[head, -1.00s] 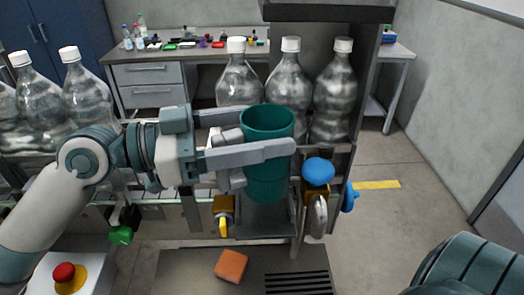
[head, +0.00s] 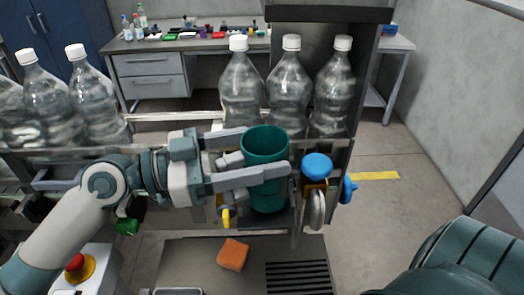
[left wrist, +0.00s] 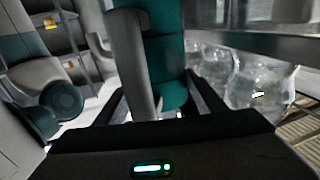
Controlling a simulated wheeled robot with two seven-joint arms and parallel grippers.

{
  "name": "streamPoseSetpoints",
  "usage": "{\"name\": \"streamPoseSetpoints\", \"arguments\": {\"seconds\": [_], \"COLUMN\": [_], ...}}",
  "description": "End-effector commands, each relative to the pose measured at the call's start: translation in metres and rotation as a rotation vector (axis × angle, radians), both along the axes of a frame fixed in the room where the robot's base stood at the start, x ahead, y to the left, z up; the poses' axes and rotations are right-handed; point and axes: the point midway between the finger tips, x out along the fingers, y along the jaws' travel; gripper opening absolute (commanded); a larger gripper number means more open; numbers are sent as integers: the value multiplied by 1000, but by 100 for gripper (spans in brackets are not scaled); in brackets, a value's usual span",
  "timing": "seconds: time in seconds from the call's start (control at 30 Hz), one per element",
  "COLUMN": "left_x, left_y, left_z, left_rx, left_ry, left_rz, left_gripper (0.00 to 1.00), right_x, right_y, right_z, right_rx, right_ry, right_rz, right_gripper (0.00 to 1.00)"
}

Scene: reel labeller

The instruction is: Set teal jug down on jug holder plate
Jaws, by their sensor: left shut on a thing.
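The teal jug (head: 266,147) is upright at the middle of the head view. My left gripper (head: 262,158) is shut on it, with one grey finger on the near side and one on the far side. The jug also fills the upper middle of the left wrist view (left wrist: 165,55). The jug holder plate (head: 284,219) is a dark plate low on the machine front, directly under the jug and mostly hidden by it. I cannot tell whether the jug's base touches the plate. My right gripper is out of view.
A blue-knobbed valve (head: 316,166) stands close to the right of the jug. Clear bottles (head: 289,90) with white caps stand behind it. An orange sponge (head: 233,254) lies on the lower shelf in front. A red emergency button (head: 75,263) is at lower left.

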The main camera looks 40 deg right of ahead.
Motion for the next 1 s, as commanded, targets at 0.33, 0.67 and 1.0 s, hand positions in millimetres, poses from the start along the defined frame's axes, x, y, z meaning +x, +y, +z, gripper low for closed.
{"name": "streamPoseSetpoints", "arguments": {"seconds": [0.33,0.67,1.0], "left_x": [-2,-3,9], "left_y": [-1,0,30], "left_z": [-21,-16,-18], "left_rx": [33,26,23], "left_ry": [3,2,0], "left_rz": [-8,-9,-6], "left_gripper": [83,83,83], "right_x": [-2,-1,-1], "right_y": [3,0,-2], "right_z": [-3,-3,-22], "right_rx": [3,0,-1], "right_ry": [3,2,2], "right_rz": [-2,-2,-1], "right_gripper": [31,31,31]}}
